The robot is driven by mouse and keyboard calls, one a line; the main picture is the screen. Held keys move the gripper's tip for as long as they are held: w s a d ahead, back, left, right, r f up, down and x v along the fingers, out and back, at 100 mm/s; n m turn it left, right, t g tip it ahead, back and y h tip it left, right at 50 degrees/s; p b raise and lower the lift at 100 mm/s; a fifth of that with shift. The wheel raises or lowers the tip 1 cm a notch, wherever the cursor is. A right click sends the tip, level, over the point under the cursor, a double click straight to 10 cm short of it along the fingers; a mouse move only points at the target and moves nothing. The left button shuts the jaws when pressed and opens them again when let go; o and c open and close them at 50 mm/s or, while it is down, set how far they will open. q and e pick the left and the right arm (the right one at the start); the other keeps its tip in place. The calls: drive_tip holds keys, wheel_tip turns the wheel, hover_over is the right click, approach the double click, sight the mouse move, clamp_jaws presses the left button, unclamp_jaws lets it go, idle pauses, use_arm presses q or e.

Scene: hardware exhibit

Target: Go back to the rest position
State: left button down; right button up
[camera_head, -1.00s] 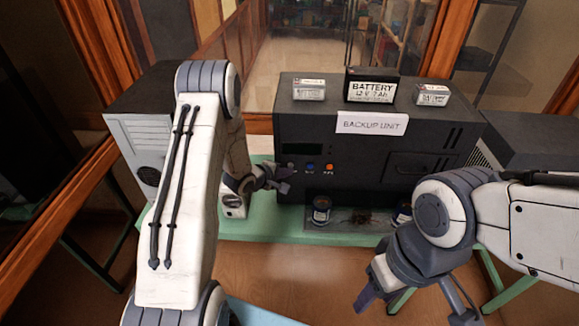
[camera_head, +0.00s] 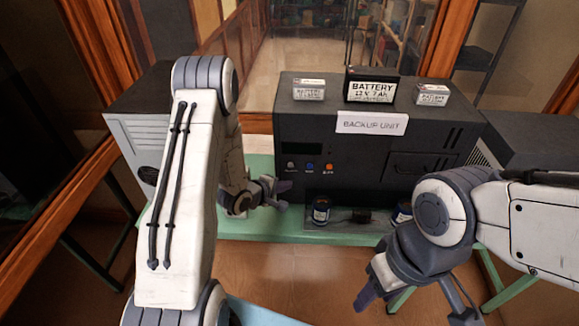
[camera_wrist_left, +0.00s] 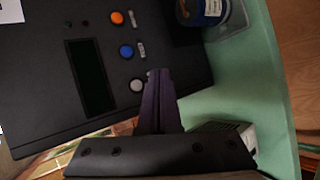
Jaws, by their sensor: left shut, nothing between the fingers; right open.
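My left gripper (camera_head: 283,194) is in front of the lower left of the black backup unit (camera_head: 360,148), shut and empty. In the left wrist view its closed fingers (camera_wrist_left: 159,90) lie beside the unit's white, blue and orange buttons in the picture; I cannot tell if they touch anything.
Three batteries, the largest a black one (camera_head: 371,86), stand on the unit. Small jars, one at the left (camera_head: 321,210), stand on a tray before it. The green table (camera_head: 262,224) carries these. A grey cabinet (camera_head: 137,137) is at left.

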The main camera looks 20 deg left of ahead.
use_arm(q)
drive_tip(key=s+d+r+m+g+y+b, duration=0.1)
drive_tip(key=s+d+r+m+g+b, duration=0.25)
drive_tip(key=d+m, duration=0.25)
drive_tip(key=s+d+r+m+g+y+b, duration=0.1)
drive_tip(key=s+d+r+m+g+b, duration=0.15)
drive_tip(key=s+d+m, duration=0.35)
drive_tip(key=s+d+r+m+g+b, duration=0.1)
drive_tip(key=s+m, duration=0.4)
drive_tip(key=s, duration=0.7)
drive_tip(key=s+d+r+m+g+b, duration=0.2)
drive_tip(key=s+m, duration=0.4)
drive_tip(key=s, duration=0.6)
drive_tip(key=d+r+g, duration=0.1)
drive_tip(key=d+g, duration=0.1)
drive_tip(key=shift+d+r+y, duration=0.3)
drive_tip(key=shift+r, duration=0.05)
